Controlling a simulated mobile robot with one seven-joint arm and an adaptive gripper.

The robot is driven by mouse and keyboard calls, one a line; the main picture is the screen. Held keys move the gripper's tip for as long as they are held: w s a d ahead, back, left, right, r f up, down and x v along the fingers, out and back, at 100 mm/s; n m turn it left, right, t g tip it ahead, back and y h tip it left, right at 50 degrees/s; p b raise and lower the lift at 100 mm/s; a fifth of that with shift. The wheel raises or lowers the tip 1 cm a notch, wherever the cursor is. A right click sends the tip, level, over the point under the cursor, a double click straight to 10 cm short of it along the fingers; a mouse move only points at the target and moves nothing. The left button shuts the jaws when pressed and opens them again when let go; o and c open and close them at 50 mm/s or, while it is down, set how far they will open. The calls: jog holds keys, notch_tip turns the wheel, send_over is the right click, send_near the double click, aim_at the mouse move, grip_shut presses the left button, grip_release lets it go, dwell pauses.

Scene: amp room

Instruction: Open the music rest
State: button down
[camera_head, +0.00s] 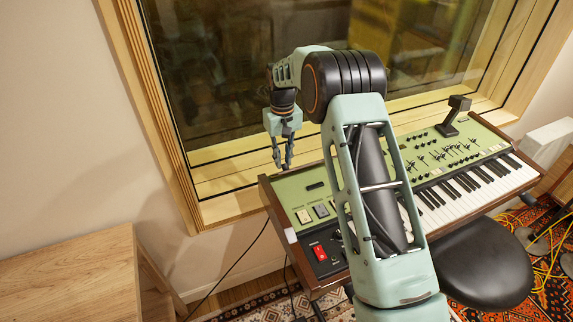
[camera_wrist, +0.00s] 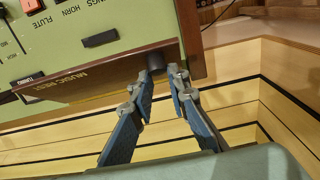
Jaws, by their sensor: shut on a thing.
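The music rest (camera_wrist: 100,78) shows in the wrist view as a brown strip lettered "MUSIC REST" along the rear edge of the green-topped keyboard (camera_head: 295,190). A short dark knob (camera_wrist: 155,62) stands at the end of this strip, near the keyboard's wooden side. My gripper (camera_wrist: 159,78) has its two blue-grey fingers around the knob, one on each side, and is shut on it. In the head view my gripper (camera_head: 282,166) points down at the keyboard's back left corner. The rest itself is hard to make out there.
A wood-framed window (camera_head: 230,150) and its sill lie close behind the keyboard. My arm hides the keyboard's middle. A black device (camera_head: 455,115) stands on its far right. A black stool (camera_head: 485,265) is in front, a wooden table (camera_head: 75,270) at left.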

jog(key=shift+w+a+r+p, duration=0.1)
jog(key=shift+w+a+p, duration=0.2)
jog(key=shift+w, duration=0.35)
jog(key=shift+w+a+p, duration=0.1)
jog(key=shift+w+a, duration=0.25)
jog(key=shift+w, duration=0.25)
jog(key=c, duration=2.6)
grip_release()
jog(key=shift+w+f, duration=0.1)
jog(key=shift+f, duration=0.15)
jog(key=o, duration=0.8)
jog(key=shift+d+r, duration=0.1)
jog(key=shift+c, duration=0.2)
notch_tip(320, 180, up, 12)
jog(key=shift+s, duration=0.2)
